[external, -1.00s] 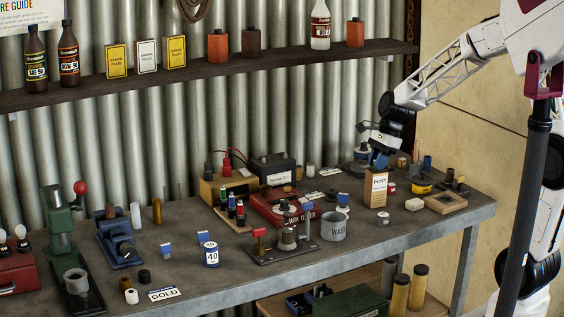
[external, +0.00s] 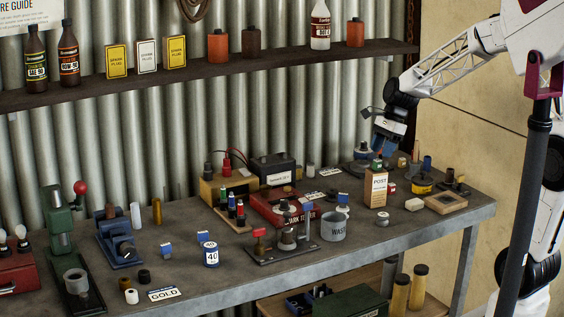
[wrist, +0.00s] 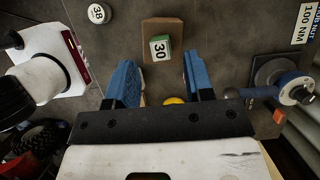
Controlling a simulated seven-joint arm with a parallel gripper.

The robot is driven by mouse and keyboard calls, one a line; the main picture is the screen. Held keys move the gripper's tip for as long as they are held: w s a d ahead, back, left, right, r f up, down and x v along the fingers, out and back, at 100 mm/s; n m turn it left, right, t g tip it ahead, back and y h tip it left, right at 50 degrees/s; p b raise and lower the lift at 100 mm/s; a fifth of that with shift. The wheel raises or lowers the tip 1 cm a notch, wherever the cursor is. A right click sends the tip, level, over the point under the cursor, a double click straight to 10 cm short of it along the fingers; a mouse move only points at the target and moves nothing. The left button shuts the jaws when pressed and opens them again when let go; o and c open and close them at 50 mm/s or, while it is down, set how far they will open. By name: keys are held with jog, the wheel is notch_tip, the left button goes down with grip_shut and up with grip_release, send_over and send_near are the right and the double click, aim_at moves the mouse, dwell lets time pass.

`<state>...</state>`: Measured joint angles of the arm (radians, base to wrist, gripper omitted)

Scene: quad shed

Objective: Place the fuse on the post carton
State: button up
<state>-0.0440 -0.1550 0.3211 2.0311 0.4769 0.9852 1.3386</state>
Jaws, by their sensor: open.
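The post carton (external: 376,188) is a tan upright box with a white POST label, on the right part of the bench. The fuse (external: 377,163) is a small green block on the carton's top. In the wrist view the fuse (wrist: 161,48) shows a white face marked 30, against the brown carton top (wrist: 153,26). My gripper (external: 384,148) is above the carton, its blue fingers clear of the fuse. In the wrist view my gripper (wrist: 158,80) is open, with its fingers wide apart and nothing between them.
A grey WASH cup (external: 333,227) and a red spark tester box (external: 275,209) stand left of the carton. A yellow tin (external: 421,187) and a shallow wooden tray (external: 446,204) lie to its right. The bench front near the carton has bare room.

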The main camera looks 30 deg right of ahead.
jog(key=v, duration=0.7)
jog(key=shift+r, duration=0.4)
jog(key=shift+d, duration=0.2)
jog(key=s+d+f+n+t+h, duration=0.1)
jog(key=s+d+n+h, duration=0.1)
jog(key=s+n, duration=0.7)
jog(key=s+d+f+n+t+h, duration=0.1)
jog(key=s+d+n, duration=0.3)
jog(key=s, duration=1.6)
jog(key=n+h, duration=0.1)
jog(key=n, duration=0.3)
jog(key=shift+d+f+n+t+h, duration=0.3)
jog(key=shift+d+n+h, duration=0.05)
jog(key=shift+n+h, duration=0.05)
